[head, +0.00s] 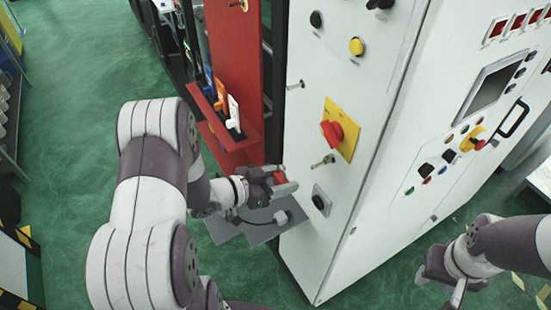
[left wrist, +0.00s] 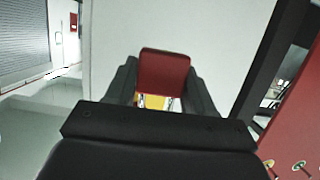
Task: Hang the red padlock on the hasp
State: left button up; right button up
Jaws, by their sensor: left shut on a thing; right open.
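My left gripper (head: 284,179) is shut on the red padlock (head: 279,177), in front of the left edge of the white cabinet's front. In the left wrist view the red padlock body (left wrist: 165,70) stands between the two dark fingers, with a bit of yellow and white below it. A small metal piece (head: 322,161), which looks like the hasp, sticks out below the red and yellow rotary switch (head: 337,131). It is right of and a little above the padlock, apart from it. My right gripper (head: 440,288) is open and empty at the lower right.
A red board (head: 233,60) with coloured tags on a ledge stands to the left. A grey shelf (head: 262,232) lies below the left gripper. Green floor is free at left.

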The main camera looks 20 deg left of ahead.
pick_arm(q)
jog(key=shift+w+d+f, duration=0.15)
jog(key=shift+w+d, duration=0.05)
jog(key=shift+w, duration=0.1)
jog(key=w+d+b, duration=0.1)
jog(key=d, duration=0.1)
jog(key=w+d+b, duration=0.1)
jog(key=d, duration=0.1)
jog(key=w+d+b, duration=0.1)
jog(key=w+d, duration=0.1)
jog(key=shift+w+d, duration=0.1)
jog(key=shift+d, duration=0.3)
jog(key=shift+w+a+f+b, duration=0.1)
jog(key=shift+w+f+b, duration=0.25)
jog(key=shift+w, duration=0.25)
jog(key=shift+s+d+r, duration=0.1)
jog(key=shift+s+d, duration=0.05)
jog(key=shift+d, duration=0.1)
pick_arm(e)
jog(key=f, duration=0.1)
jog(key=s+d+f, duration=0.1)
jog(key=d+f, duration=0.1)
jog(key=shift+s+f, duration=0.2)
jog(key=shift+f, duration=0.2)
pick_arm(q)
jog(key=shift+a, duration=0.15)
pick_arm(e)
jog(key=shift+w+a, duration=0.1)
jog(key=shift+a, duration=0.05)
